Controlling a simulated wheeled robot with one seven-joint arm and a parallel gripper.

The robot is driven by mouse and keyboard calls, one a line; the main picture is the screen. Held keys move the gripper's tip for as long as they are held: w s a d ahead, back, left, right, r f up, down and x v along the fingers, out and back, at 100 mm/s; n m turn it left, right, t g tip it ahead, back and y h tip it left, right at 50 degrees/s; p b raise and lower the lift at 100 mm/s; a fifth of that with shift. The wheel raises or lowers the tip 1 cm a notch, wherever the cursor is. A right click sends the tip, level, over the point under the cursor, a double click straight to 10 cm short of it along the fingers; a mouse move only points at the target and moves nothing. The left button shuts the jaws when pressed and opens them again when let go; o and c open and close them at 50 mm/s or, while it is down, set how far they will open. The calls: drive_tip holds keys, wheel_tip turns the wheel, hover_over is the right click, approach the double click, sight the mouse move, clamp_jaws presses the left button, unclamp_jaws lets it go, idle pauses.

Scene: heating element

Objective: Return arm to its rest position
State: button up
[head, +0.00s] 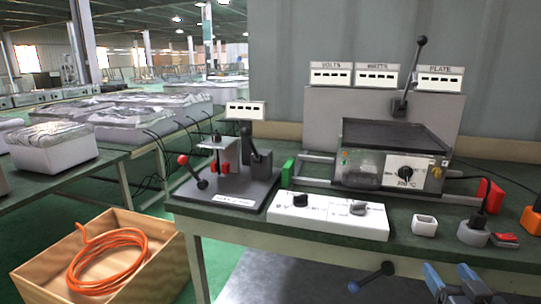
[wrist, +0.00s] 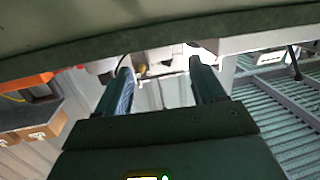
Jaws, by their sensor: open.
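My gripper (head: 450,276) shows at the bottom right of the head view, its two blue-grey fingers apart and in front of the workbench (head: 300,240), low by its front edge. In the wrist view my gripper (wrist: 160,70) has both fingers spread with nothing between them. A dark green edge crosses the top of the wrist view, close by. My arm's links are mostly out of view.
The bench bears a hot plate (head: 392,165), a clamp fixture (head: 228,175), a white knob panel (head: 327,216), a small white cup (head: 425,225) and a grey plug socket (head: 472,233). A black-knobbed lever (head: 402,90) rises behind. A wooden crate with orange hose (head: 108,256) stands on the floor, left.

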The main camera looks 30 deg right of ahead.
drive_tip(key=s+a+n+t+y+p, duration=0.1)
drive_tip(key=s+a+n+y, duration=0.15)
drive_tip(key=a, duration=0.75)
drive_tip(key=s+a+n+t+y+p, duration=0.1)
drive_tip(key=s+a+n+y+p, duration=0.2)
drive_tip(key=a, duration=0.7)
drive_tip(key=s+a+r+n+y, duration=0.1)
drive_tip(key=s+a+r+y, duration=0.1)
drive_tip(key=s+a, duration=0.4)
drive_tip(key=s+a+r+n+y+p, duration=0.1)
drive_tip(key=s+a+r+y, duration=0.2)
drive_tip(key=s+a+r, duration=0.2)
drive_tip(key=shift+s+a, duration=0.4)
drive_tip(key=shift+a, duration=0.5)
drive_tip(key=shift+f+y, duration=0.1)
drive_tip(key=shift+y, duration=0.15)
